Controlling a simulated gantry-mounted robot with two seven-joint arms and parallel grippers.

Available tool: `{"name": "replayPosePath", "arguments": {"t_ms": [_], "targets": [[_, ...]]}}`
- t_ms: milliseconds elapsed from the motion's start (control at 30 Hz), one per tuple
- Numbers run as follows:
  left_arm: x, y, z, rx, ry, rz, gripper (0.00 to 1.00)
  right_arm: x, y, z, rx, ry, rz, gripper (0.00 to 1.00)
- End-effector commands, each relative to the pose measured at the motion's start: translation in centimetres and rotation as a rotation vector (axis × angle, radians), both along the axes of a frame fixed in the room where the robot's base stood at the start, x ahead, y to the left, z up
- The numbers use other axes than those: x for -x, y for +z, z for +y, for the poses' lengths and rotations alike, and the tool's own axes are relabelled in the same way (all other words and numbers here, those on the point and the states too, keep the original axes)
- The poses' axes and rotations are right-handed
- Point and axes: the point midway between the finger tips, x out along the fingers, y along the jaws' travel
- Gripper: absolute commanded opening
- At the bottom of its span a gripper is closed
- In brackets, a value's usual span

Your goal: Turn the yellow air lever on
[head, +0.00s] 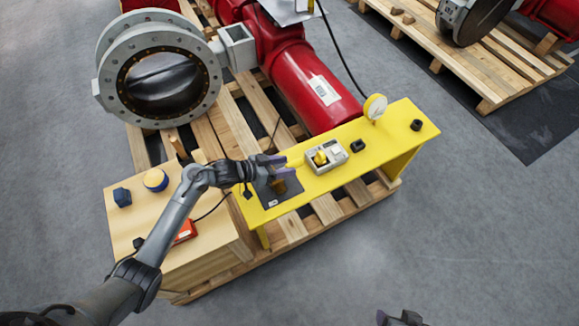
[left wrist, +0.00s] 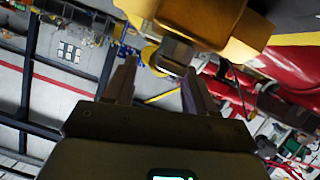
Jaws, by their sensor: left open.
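My left gripper (head: 283,166) is over the left part of the yellow bench, its two fingers apart and nothing seen between them. Just below it, a brownish-yellow part (head: 279,186) stands on a dark plate (head: 283,197); it may be the air lever, but the gripper partly hides it. In the left wrist view, the open fingers (left wrist: 160,82) point toward a large yellow part (left wrist: 205,22) with a grey metal piece (left wrist: 174,52) below it. I cannot tell whether they touch. A dark piece of my right gripper (head: 400,318) shows at the bottom edge.
The yellow bench (head: 405,125) also carries a grey box with a yellow knob (head: 321,158), a small black fitting (head: 357,146) and a round gauge (head: 375,106). A wooden box (head: 130,205) stands left. A red actuator (head: 310,85) lies behind. The floor in front is clear.

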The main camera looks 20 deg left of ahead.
Motion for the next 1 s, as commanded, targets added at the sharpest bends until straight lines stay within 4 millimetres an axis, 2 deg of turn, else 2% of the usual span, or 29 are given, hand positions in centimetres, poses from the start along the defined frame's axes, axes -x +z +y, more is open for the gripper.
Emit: {"name": "replayPosePath", "arguments": {"t_ms": [233,600,933,1000], "targets": [[-1.4,-0.9,-1.4,0.0,0.0,0.0,0.55,0.0,-1.0,0.0,0.0,0.0,0.001,0.68],[-1.6,-0.9,-1.6,-0.001,0.001,0.001,0.54,0.1,-1.0,0.0,0.0,0.0,0.001,0.68],[-1.6,-0.9,-1.6,0.0,0.001,0.0,0.03,0.1,-1.0,0.0,0.001,0.001,0.002,0.68],[-1.6,-0.9,-1.6,0.0,0.001,0.0,0.0,0.1,-1.0,0.0,0.001,0.001,0.002,0.68]]}}
